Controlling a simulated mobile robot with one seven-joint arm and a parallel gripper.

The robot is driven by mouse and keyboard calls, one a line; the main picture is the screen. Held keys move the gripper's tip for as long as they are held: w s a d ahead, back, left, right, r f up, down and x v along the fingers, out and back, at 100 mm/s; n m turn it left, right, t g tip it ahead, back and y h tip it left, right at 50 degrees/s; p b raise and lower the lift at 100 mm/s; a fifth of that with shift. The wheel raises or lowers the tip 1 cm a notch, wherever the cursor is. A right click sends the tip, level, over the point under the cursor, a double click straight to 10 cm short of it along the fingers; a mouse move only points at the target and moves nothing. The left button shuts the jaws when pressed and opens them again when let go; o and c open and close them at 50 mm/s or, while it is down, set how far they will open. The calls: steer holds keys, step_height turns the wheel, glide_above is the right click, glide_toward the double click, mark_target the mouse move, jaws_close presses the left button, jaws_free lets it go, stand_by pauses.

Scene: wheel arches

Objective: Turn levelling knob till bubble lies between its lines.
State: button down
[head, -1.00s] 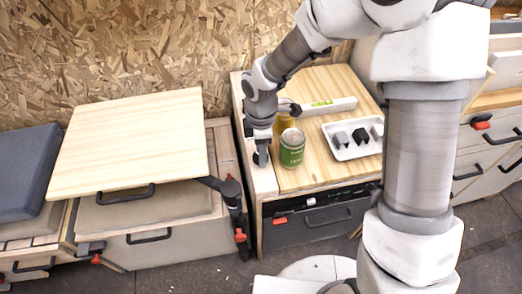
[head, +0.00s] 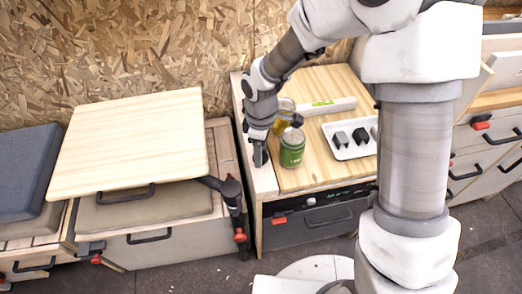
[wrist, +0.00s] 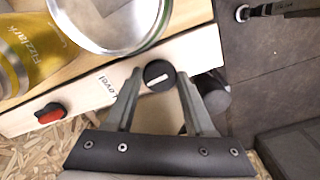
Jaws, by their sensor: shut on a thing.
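The levelling knob (wrist: 158,74) is a round black knob with a pale mark, beside the printed word "Level" on a light wooden strip. My gripper (wrist: 160,76) is shut on it, one finger on each side, in the wrist view. In the head view my gripper (head: 260,158) points down at the front left of the worktop, and the knob is hidden there. A white spirit level with a green vial (head: 322,103) lies at the back of the worktop (head: 325,82). The bubble and its lines are too small to make out.
A green can (head: 292,148) stands close to the right of my gripper, with a yellow bottle (head: 284,118) behind it. A white tray (head: 345,153) holds dark blocks. A red-and-black knob (wrist: 50,113) sits along the same strip. A raised wooden board (head: 130,145) is at the left.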

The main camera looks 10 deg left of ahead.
steer(key=m, duration=0.4)
steer(key=shift+m, duration=0.3)
steer(key=m, duration=0.4)
steer(key=shift+m, duration=0.3)
steer(key=m, duration=0.4)
steer(key=shift+a+m, duration=0.1)
steer(key=shift+m, duration=0.2)
steer(key=shift+m+p, duration=0.6)
steer(key=shift+m, duration=1.6)
steer(key=shift+c, duration=1.3)
jaws_free()
step_height(320, 180, up, 18)
steer(key=p, duration=0.4)
steer(key=shift+f+p, duration=0.25)
steer(key=shift+p, duration=0.1)
